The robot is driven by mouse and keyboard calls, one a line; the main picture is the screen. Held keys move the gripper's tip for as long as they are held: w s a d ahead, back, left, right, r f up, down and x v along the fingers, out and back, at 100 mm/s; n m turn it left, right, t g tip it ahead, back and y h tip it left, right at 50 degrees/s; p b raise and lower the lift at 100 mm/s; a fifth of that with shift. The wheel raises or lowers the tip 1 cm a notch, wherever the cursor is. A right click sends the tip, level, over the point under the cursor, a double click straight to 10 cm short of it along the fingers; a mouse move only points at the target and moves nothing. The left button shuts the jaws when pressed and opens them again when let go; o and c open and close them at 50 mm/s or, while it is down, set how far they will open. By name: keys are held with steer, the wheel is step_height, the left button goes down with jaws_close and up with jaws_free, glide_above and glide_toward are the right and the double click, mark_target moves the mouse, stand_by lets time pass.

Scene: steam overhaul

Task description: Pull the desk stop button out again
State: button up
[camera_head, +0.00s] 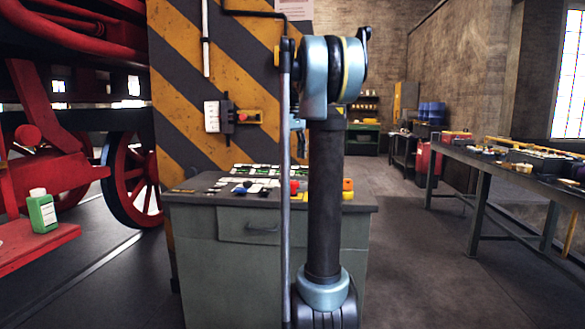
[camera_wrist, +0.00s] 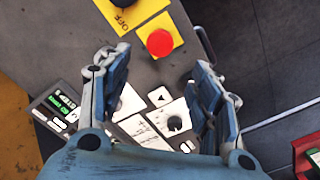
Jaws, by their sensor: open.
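The desk stop button (camera_wrist: 160,42) is a red round mushroom head on a yellow plate in the wrist view. It lies at the top middle, just beyond the gap between my fingertips. My gripper (camera_wrist: 160,72) is open and empty, with its two blue-grey fingers apart and pointing at the desk panel. No finger clearly touches the button. How far the button stands out of its plate cannot be told from this angle.
A yellow plate marked OFF (camera_wrist: 125,12) is next to the button. A panel with a black knob (camera_wrist: 175,123) and a lit green display (camera_wrist: 57,121) lie nearer my palm. A wall box with a red button (camera_head: 243,116) hangs on the striped pillar (camera_head: 180,80). A bench (camera_head: 480,160) stands right.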

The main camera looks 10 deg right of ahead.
steer(key=shift+r, duration=0.85)
steer(key=s+a+f+m+t, duration=0.1)
steer(key=s+a+f, duration=0.1)
steer(key=s+f, duration=0.6)
steer(key=s+a+f+m, duration=0.15)
steer(key=s+f, duration=0.25)
steer(key=s, duration=0.8)
steer(key=s+a+f+m, duration=0.1)
steer(key=s+f, duration=0.7)
steer(key=f, duration=0.2)
steer(key=s+a+f+m+t, duration=0.1)
steer(key=s+f, duration=0.7)
steer(key=f, duration=0.3)
steer(key=shift+s+a, duration=0.35)
steer(key=shift+s, duration=0.05)
steer(key=shift+f, duration=0.1)
steer(key=shift+w+f, duration=0.2)
steer(key=shift+w, duration=0.2)
